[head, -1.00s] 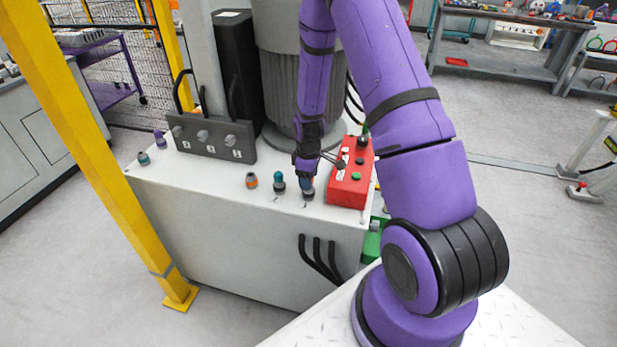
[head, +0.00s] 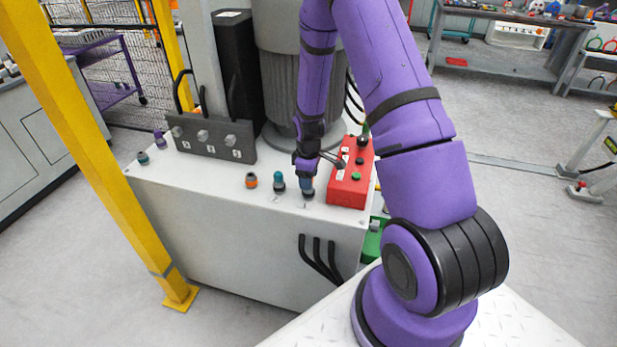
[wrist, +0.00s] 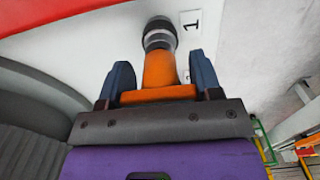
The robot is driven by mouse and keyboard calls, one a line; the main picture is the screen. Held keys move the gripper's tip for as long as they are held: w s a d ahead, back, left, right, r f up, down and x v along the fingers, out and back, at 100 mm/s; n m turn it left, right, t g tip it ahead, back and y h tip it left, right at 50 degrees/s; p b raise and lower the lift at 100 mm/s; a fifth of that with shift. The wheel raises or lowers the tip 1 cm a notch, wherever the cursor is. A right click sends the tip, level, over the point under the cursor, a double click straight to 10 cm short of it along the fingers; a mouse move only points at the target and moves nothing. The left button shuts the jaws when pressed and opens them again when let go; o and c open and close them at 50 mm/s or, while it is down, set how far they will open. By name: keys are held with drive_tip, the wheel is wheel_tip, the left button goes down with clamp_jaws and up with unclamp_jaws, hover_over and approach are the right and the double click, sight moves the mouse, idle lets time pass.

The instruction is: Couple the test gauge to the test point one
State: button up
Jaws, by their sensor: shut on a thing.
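My gripper (wrist: 162,75) points down over the front of the white cabinet top, left of the red box. Its blue-grey fingers sit on both sides of an orange piece, and it is shut on it. I take this piece to be the test gauge (wrist: 160,68); no dial shows. In the wrist view a black and grey round fitting (wrist: 159,35) lies straight beyond the orange part, beside a label "1", so it looks like test point one. Whether the two are touching or joined I cannot tell. In the head view my gripper (head: 307,185) hides most of this spot.
A teal-topped fitting (head: 279,183) and an orange-ringed fitting (head: 251,180) stand just left of my gripper. The red box (head: 351,172) with buttons is close on the right. A dark numbered block (head: 213,141) with hoses stands behind left. A yellow post (head: 90,150) rises at the left.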

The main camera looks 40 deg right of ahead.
drive_tip(key=shift+f, duration=0.55)
idle(0.5)
drive_tip(key=o, duration=1.3)
drive_tip(key=shift+c, duration=0.2)
wheel_tip(320, 180, up, 11)
drive_tip(key=shift+f, duration=0.1)
